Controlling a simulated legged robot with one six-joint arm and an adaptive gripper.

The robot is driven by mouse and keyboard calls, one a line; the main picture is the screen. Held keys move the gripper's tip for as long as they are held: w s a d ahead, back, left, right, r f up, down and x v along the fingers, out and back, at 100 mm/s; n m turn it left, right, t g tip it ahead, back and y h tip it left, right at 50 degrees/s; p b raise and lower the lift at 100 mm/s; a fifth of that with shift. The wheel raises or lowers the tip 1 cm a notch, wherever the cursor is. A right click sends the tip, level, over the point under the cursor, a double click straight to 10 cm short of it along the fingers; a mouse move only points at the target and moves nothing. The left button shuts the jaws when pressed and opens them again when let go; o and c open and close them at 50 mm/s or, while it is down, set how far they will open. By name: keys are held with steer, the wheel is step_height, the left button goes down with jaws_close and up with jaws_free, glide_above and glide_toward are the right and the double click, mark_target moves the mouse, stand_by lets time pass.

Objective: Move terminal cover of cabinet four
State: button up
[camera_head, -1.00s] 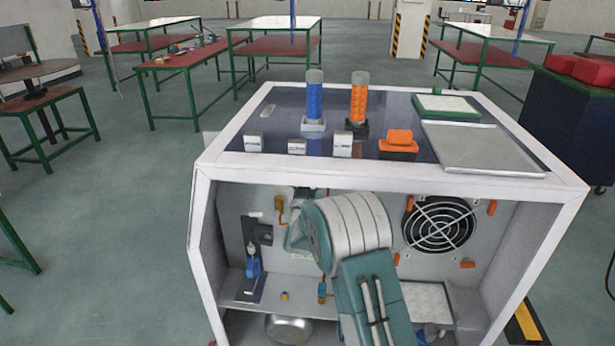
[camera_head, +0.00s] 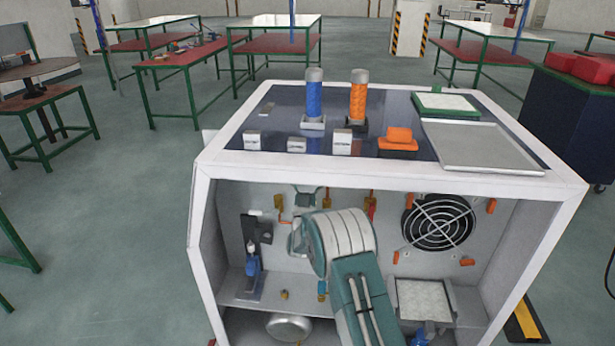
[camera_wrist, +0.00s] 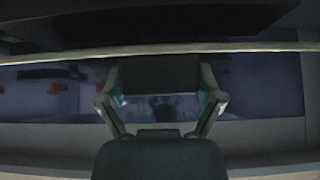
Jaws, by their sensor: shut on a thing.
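The white-framed cabinet (camera_head: 200,240) stands open at the front in the head view. My arm reaches into its upper bay, and its thick wrist hides much of the gripper there. A small teal part near the back wall may belong to my gripper, but I cannot tell. In the wrist view my gripper (camera_wrist: 162,103) has its two fingers on either side of a dark block, the terminal cover (camera_wrist: 160,75), and is shut on it. The cover's far side is hidden, and the view is dark. I cannot read a cabinet number.
A round fan (camera_head: 437,222) and several orange fittings are on the bay's back wall. A shelf (camera_head: 240,301) crosses below, with a blue-and-black part (camera_head: 252,270) at left. Blue (camera_head: 314,100) and orange (camera_head: 358,98) cylinders and a tray (camera_head: 480,147) stand on top.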

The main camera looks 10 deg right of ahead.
steer(key=shift+w+f+t, duration=0.1)
steer(key=shift+w+t, duration=0.1)
steer(key=shift+t, duration=0.2)
steer(key=o, duration=1.1)
